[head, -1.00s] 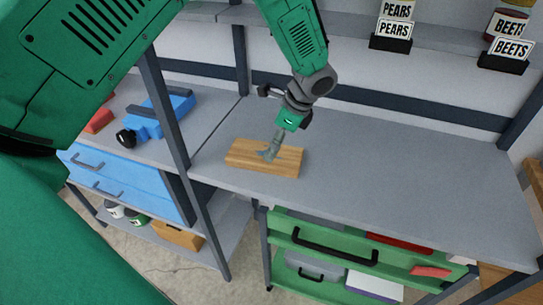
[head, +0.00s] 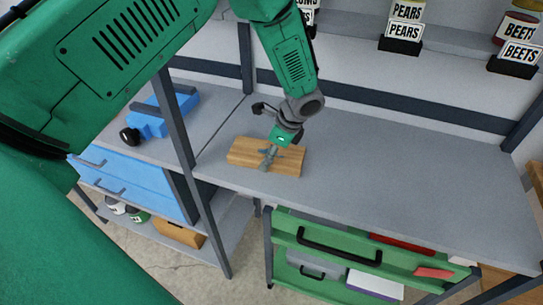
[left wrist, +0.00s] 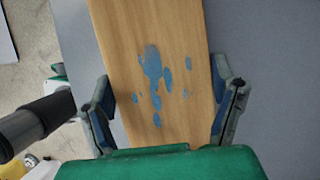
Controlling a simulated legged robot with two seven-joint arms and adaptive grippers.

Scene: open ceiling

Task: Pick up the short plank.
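The short plank (head: 240,152) is a light wooden board lying flat on the grey bench near its front left part. My left gripper (head: 268,158) is over the plank in the head view. In the left wrist view, the plank (left wrist: 153,45) runs between the two fingers of the gripper (left wrist: 162,100), with blue patches on its top face. The fingers are spread, one on each side of the plank. The right finger looks very close to the plank's edge; contact cannot be told. My right gripper is not in view.
The grey bench (head: 400,180) is clear to the right of the plank. A dark upright post (head: 180,130) stands left of it. A blue tool (head: 160,115) lies beyond the post. Labelled cans (head: 405,22) stand on the shelf above. A green drawer unit (head: 340,245) is below.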

